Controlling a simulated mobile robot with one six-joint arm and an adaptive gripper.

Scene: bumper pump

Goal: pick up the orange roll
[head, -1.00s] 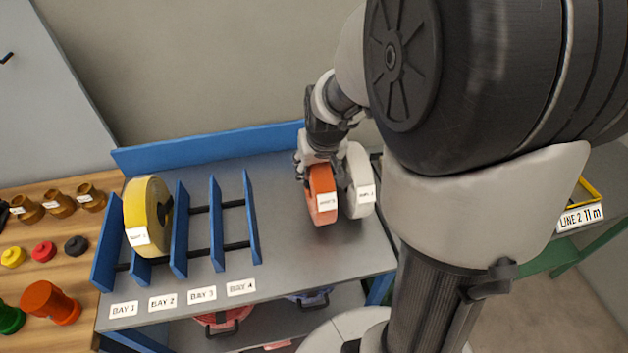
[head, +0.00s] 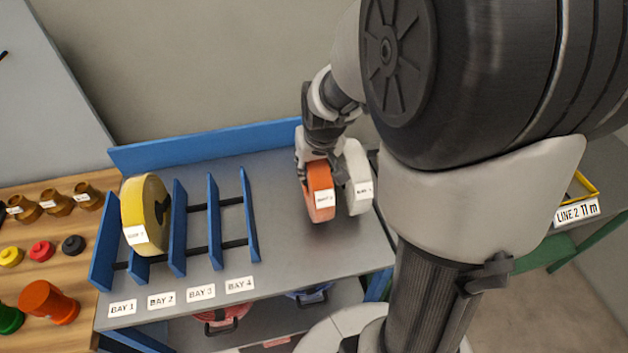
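The orange roll (head: 320,190) stands upright on the right part of the grey bench top, with a white label on its front edge. A white roll (head: 357,179) stands close beside it on the right. My gripper (head: 318,156) is at the top of the orange roll, reaching down from behind. Its fingers are mostly hidden by the rolls and the wrist, so I cannot tell whether they are closed on the orange roll.
Bare bench top (head: 280,225) lies between rack and orange roll. A wooden table (head: 65,250) with fittings is at the left.

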